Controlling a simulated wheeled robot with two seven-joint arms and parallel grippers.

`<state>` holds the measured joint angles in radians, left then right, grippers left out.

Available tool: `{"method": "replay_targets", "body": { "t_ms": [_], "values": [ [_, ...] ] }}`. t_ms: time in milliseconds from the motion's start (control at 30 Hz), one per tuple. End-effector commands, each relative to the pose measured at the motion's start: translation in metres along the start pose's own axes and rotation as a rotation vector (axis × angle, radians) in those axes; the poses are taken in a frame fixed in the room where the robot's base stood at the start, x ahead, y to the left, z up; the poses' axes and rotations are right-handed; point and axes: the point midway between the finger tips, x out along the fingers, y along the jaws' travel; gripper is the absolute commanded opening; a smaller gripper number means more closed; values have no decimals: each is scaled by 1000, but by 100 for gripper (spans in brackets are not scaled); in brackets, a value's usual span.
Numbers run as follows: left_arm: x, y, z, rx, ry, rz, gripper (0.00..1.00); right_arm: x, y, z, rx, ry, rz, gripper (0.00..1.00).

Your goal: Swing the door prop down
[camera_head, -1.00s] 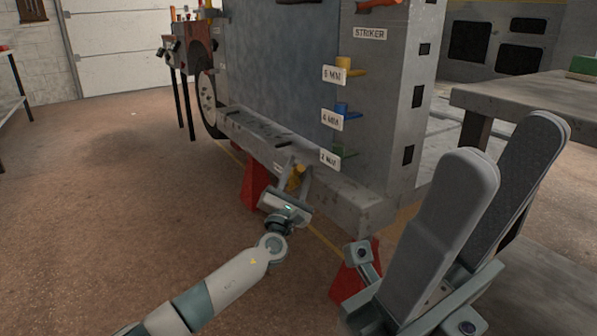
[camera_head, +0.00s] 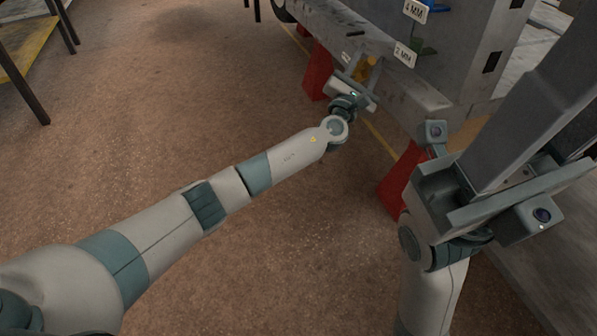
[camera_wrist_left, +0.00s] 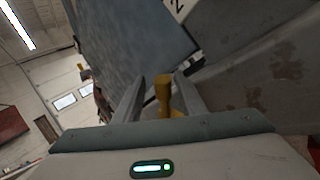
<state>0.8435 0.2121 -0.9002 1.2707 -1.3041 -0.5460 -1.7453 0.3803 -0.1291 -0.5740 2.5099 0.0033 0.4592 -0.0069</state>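In the left wrist view the yellow piece (camera_wrist_left: 163,92) is upright between my fingers, with a gap on each side. My left gripper (camera_head: 363,66) is open around it; its fingers also show in the wrist view (camera_wrist_left: 160,84). The lower end of the piece is hidden behind the gripper body. My right gripper (camera_head: 545,100) is close to the camera at the right; its fingers look apart and empty, and their tips are partly cut off.
The grey frame's sill (camera_head: 415,92) runs beside my left gripper, with red stands (camera_head: 317,72) under it. A green peg with a 2 MM label (camera_head: 404,54) is above. A yellow-topped table (camera_head: 25,45) is at the upper left. The floor at the left is clear.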

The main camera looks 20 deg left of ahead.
Motion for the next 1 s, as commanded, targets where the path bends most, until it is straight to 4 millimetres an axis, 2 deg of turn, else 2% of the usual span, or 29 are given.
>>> {"method": "replay_targets", "body": {
  "t_ms": [33, 100, 1000],
  "values": [
    [4, 4, 5, -12, 12, -1, 37, 11, 1, 2, 0, 0, 0, 44],
    [6, 7, 6, -31, 31, -3, 37, 19, 2, 4, 0, 0, 0, 44],
    [39, 40, -2, -323, 326, -37, 37, 115, 12, 25, 0, 0, -1, 44]
  ]
}}
